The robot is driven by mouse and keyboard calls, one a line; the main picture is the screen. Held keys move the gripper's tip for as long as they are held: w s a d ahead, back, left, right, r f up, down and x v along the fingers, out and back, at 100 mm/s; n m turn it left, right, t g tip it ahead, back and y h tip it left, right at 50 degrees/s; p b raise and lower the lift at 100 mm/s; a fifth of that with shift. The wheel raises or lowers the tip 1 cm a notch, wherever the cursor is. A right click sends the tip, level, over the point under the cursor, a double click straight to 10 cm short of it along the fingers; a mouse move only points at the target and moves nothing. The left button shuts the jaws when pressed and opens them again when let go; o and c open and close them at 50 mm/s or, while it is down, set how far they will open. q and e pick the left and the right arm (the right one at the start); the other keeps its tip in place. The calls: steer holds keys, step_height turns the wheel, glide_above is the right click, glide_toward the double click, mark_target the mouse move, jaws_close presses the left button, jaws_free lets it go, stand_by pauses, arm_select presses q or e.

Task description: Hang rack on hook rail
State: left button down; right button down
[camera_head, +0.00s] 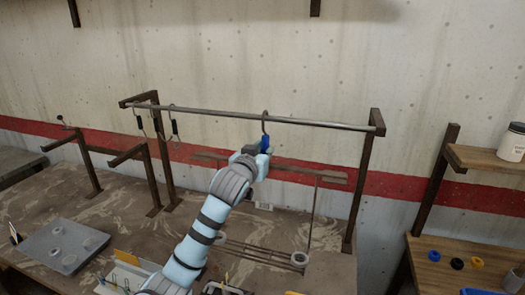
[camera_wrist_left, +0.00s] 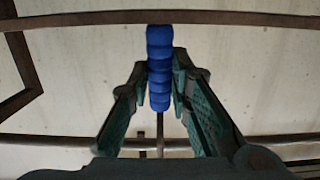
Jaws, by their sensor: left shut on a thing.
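The hook rail (camera_head: 205,112) is a grey metal bar across a dark frame above the table. The rack (camera_head: 322,176) has a blue grip (camera_head: 266,142), a brown crossbar, a thin upright and a wire shelf low down. Its hook top (camera_head: 264,116) is at the rail; I cannot tell whether it bears on it. My left gripper (camera_head: 262,152) is shut on the blue grip, just below the rail. In the left wrist view, the blue grip (camera_wrist_left: 159,70) stands between the fingers of my left gripper (camera_wrist_left: 159,88). My arm hides part of the rack. My right gripper is not in view.
Hooks with dark grips (camera_head: 174,127) hang at the rail's left end. A grey board with discs (camera_head: 55,247) lies at left.

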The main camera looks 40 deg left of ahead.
arm_select(q)
steer(key=shift+f, duration=0.15)
stand_by(0.5)
steer(key=c, duration=1.4)
jaws_free()
steer(key=shift+s, duration=0.1)
steer(key=shift+o, duration=1.4)
